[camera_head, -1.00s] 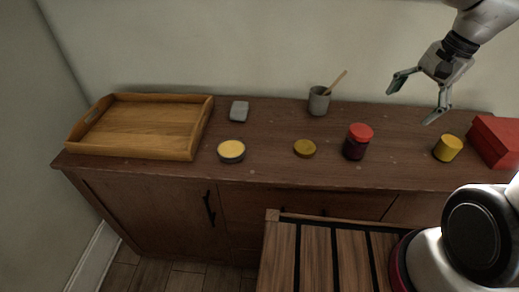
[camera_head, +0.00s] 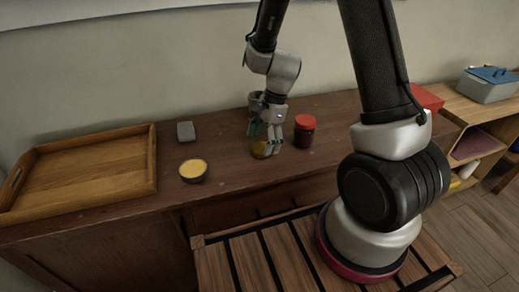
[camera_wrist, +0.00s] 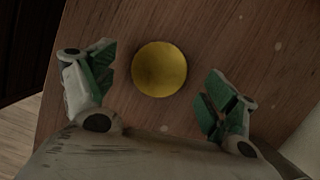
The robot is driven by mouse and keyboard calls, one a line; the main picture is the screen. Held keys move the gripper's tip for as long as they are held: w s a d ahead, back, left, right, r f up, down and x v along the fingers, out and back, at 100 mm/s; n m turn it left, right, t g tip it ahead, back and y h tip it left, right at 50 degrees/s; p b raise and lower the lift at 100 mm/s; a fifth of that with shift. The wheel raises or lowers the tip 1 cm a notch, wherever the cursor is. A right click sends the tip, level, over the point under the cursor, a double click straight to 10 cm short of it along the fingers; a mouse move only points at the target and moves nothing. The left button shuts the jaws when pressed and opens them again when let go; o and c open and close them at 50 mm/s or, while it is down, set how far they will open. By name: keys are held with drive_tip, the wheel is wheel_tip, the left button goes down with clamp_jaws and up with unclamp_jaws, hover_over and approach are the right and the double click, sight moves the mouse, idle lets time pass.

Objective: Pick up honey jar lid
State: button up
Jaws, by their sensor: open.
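The honey jar lid, a flat round gold-yellow disc (camera_head: 260,150), lies on the brown wooden cabinet top in the head view, partly hidden by my gripper. In the wrist view the lid (camera_wrist: 159,69) lies flat between my two green-padded fingers, with a gap on each side. My gripper (camera_head: 266,138) is open and points down at the lid from close above. It is empty, and its fingers also show in the wrist view (camera_wrist: 157,72). I cannot tell the exact height of the fingertips above the wood.
A red-lidded dark jar (camera_head: 304,132) stands just right of my gripper. A grey cup (camera_head: 254,100) is behind it. Left are a yellow-filled round tin (camera_head: 193,170), a grey block (camera_head: 186,131) and a wooden tray (camera_head: 85,172). A red box (camera_head: 428,98) is partly behind my arm.

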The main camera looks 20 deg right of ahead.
drive_tip(key=shift+a+f, duration=0.15)
drive_tip(key=shift+f, duration=0.55)
drive_tip(key=c, duration=0.8)
drive_tip(key=shift+r, duration=0.1)
